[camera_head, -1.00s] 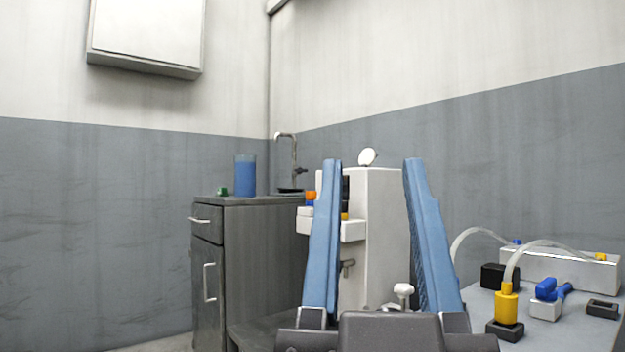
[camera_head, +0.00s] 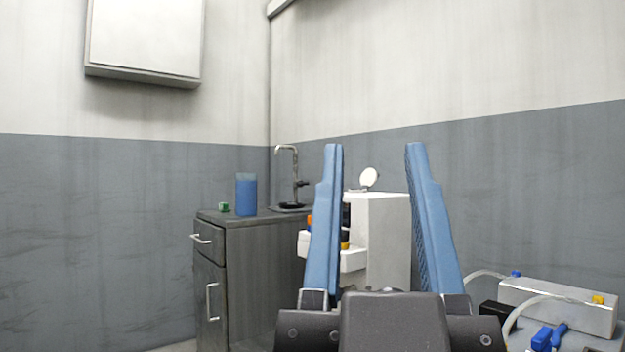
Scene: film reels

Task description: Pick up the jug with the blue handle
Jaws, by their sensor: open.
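My gripper (camera_head: 375,148) is in the near centre, with its two blue fingers upright, spread apart and nothing between them. I cannot make out a jug with a blue handle for certain. A blue cylindrical container (camera_head: 246,197) with a paler top stands upright on the dark cabinet (camera_head: 265,275), left of my gripper and well beyond it. No handle shows on it. My left finger and the gripper body hide part of the cabinet and of the white unit behind them.
A tap (camera_head: 293,178) and a small green item (camera_head: 224,207) are on the cabinet top. A white unit (camera_head: 385,240) with a round white disc (camera_head: 369,179) stands behind my fingers. At lower right, a white box (camera_head: 560,306) with tubes and a blue fitting (camera_head: 543,338) sit on a bench.

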